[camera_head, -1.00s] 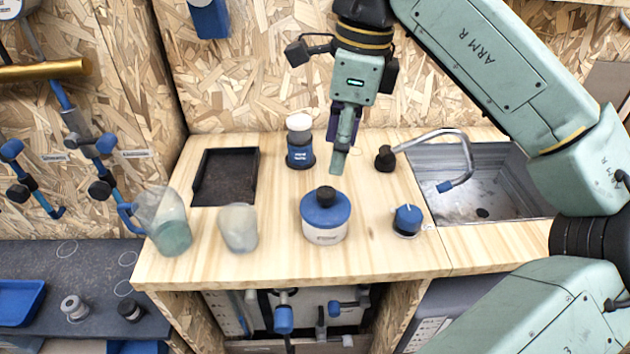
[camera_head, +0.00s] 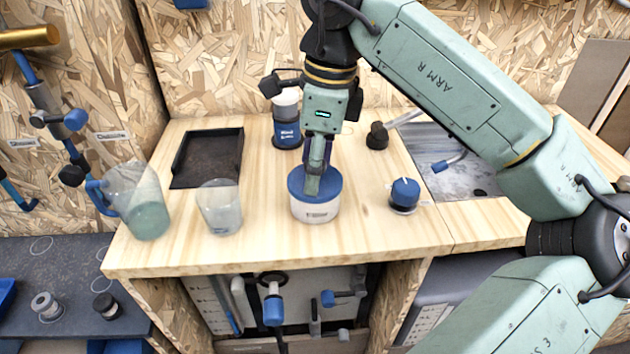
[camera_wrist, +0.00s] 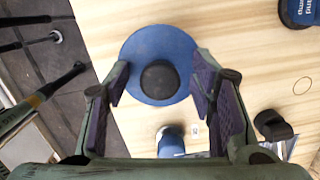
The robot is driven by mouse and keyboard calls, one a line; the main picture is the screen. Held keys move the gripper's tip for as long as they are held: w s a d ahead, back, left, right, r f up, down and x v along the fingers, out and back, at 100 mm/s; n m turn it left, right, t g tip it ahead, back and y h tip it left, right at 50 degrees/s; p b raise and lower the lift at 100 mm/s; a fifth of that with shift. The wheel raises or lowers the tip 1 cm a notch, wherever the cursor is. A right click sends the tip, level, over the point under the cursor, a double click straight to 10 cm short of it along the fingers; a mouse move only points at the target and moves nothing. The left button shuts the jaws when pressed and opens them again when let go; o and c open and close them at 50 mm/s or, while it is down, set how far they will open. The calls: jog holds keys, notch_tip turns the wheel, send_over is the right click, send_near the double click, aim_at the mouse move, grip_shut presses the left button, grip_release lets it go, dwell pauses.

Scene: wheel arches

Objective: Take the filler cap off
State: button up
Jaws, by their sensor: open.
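A white tub with a blue lid (camera_head: 322,184) stands upright on the wooden worktop. Its black filler cap (camera_wrist: 159,79) sits in the middle of the blue lid in the wrist view. My gripper (camera_head: 313,188) is over the tub and hides the cap in the head view. In the wrist view my gripper (camera_wrist: 160,88) is open, with one finger on each side of the cap, and both fingers look apart from it. How high the fingertips are above the lid is hard to tell.
A clear jug (camera_head: 146,215) and a clear beaker (camera_head: 219,210) stand left of the tub. A black tray (camera_head: 207,158) lies behind them. A blue-labelled canister (camera_head: 287,128) is behind my gripper. A blue knob (camera_head: 404,193) and a sink (camera_head: 462,172) are on the right.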

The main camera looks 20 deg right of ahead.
jog(key=shift+r, duration=0.1)
jog(key=c, duration=1.1)
jog(key=shift+c, duration=0.4)
